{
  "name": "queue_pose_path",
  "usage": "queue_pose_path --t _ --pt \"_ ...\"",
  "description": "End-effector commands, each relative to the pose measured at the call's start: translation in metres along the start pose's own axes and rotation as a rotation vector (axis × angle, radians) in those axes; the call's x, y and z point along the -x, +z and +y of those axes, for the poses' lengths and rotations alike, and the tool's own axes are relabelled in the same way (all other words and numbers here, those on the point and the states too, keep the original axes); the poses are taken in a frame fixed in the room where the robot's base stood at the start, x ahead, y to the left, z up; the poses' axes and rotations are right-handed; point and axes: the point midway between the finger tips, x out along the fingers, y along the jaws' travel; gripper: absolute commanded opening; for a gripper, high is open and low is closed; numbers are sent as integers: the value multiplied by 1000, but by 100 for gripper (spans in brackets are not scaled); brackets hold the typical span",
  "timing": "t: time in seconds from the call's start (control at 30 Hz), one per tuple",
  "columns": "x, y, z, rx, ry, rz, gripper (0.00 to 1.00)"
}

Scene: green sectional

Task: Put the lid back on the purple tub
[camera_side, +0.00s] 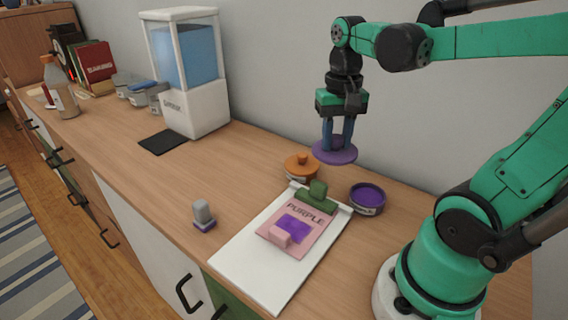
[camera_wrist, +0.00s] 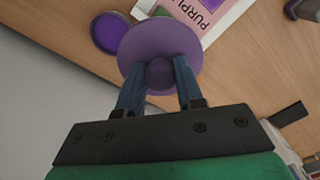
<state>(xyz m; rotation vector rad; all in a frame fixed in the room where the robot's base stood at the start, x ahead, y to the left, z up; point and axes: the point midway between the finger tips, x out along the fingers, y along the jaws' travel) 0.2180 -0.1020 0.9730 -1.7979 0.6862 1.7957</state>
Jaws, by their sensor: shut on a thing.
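My gripper (camera_side: 337,147) is shut on the knob of a round purple lid (camera_side: 334,154), which it holds in the air above the back of the counter. In the wrist view the lid (camera_wrist: 148,42) hangs flat between the blue fingers (camera_wrist: 159,85), its knob between them. The purple tub (camera_side: 368,196) stands open on the counter, right of the clipboard and to the lower right of the lid in the side view. In the wrist view the tub (camera_wrist: 108,34) shows at the left of the lid, partly overlapped by it. Purple contents show inside.
A tub with an orange lid (camera_side: 300,167) stands behind the white clipboard (camera_side: 246,262), which carries a pink card reading PURPLE. A grey-and-purple stamp-like object (camera_side: 203,215) stands left of it. A water dispenser (camera_side: 190,75) and black mat (camera_side: 163,142) are farther left.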

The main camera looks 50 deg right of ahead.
Motion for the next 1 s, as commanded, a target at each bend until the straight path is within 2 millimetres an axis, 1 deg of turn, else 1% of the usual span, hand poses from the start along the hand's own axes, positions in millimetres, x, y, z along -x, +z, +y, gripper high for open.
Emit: queue_pose_path --t 0.03,0.1,0.2,0.33,0.43,0.57,1.0 --pt "-7 -2 18 -71 0 0 0" --pt "-15 -1 39 -147 0 0 0" --pt "-23 1 61 -232 0 0 0" --pt "-30 5 78 -298 0 0 0" --pt "-33 6 83 -318 0 0 0" --pt "-40 6 84 -321 0 0 0" --pt "-83 6 83 -318 0 1 0"
